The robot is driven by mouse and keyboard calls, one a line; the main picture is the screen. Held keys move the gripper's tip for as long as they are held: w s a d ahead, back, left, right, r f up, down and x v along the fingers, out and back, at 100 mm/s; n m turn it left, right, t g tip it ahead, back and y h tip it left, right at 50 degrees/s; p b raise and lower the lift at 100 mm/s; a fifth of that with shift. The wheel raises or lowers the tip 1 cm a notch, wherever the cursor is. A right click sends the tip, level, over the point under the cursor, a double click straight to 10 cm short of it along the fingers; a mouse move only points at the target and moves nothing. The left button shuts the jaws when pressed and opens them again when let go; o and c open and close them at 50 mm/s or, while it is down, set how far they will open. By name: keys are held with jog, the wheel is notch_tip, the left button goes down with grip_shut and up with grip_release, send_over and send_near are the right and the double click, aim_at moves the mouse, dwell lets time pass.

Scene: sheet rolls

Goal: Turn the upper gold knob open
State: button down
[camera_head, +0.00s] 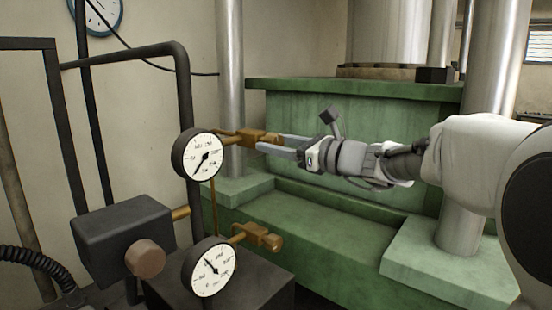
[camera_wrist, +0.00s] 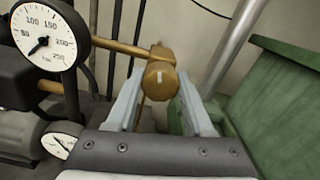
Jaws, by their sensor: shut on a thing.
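The upper gold knob (camera_head: 253,137) sits on a thin brass pipe to the right of the upper dial gauge (camera_head: 199,154). My gripper (camera_head: 268,143) reaches in from the right and is shut on the upper gold knob, one grey finger on each side. In the wrist view the fingertips of my gripper (camera_wrist: 160,84) flank the knob. The upper gauge (camera_wrist: 47,40) also shows there.
A lower gold knob (camera_head: 269,242) stands below, beside the lower gauge (camera_head: 213,267). A dark box (camera_head: 122,235) with a brownish round knob (camera_head: 146,258) is at left. Dark pipes rise behind the gauges. The green press (camera_head: 370,140) stands behind my arm, with steel columns.

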jog(key=n+b, duration=0.2)
jog(key=b, duration=0.1)
jog(key=n+b, duration=0.2)
jog(key=b, duration=0.1)
jog(key=shift+f+n, duration=0.3)
jog(key=shift+f, duration=0.05)
jog(key=n+b, duration=0.3)
jog(key=b, duration=0.1)
jog(key=shift+n, duration=0.4)
jog(key=n+b, duration=0.4)
jog(key=shift+r, duration=0.15)
jog(key=shift+r+n+b, duration=0.1)
jog(key=shift+n+b, duration=0.7)
jog(key=shift+b, duration=0.15)
jog(key=shift+r, duration=0.1)
jog(key=shift+c, duration=1.4)
grip_release()
jog(key=shift+d, duration=0.1)
jog(key=v, duration=1.7)
jog(key=shift+s, duration=0.2)
